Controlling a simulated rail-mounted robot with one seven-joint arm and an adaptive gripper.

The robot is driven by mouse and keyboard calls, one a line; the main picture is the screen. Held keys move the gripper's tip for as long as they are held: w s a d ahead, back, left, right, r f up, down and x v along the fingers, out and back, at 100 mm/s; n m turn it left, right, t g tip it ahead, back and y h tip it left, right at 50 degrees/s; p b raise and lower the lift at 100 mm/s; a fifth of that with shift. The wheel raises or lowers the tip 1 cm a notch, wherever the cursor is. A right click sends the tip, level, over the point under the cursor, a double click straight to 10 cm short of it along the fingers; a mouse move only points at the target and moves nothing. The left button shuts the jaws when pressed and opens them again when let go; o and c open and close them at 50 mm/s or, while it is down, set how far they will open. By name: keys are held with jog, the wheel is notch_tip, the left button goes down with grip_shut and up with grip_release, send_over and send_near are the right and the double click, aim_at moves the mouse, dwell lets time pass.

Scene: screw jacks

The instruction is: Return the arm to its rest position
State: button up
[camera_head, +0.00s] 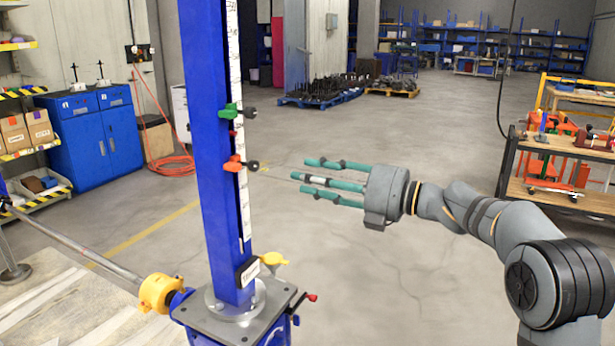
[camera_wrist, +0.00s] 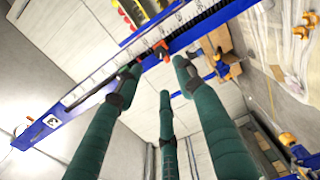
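My gripper (camera_head: 303,175) has three straight green fingers with dark joints. They point left in the head view, spread apart, with nothing between them. My grey arm (camera_head: 480,215) reaches in from the lower right. The blue screw-jack column (camera_head: 209,150) stands upright to the left of the fingertips, with a visible gap in the head view. It carries a white scale, a green clamp (camera_head: 231,111) and an orange clamp (camera_head: 234,164). In the wrist view the open fingers (camera_wrist: 160,78) point towards the tilted-looking blue column (camera_wrist: 110,85); their exact distance from it is unclear.
A shelf cart (camera_head: 560,150) stands at right, near my arm. Blue cabinets (camera_head: 95,135) stand at left. The floor behind my gripper is clear.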

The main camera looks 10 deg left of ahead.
aim_at(257, 166)
jog(key=shift+a, duration=0.1)
jog(key=x, duration=1.2)
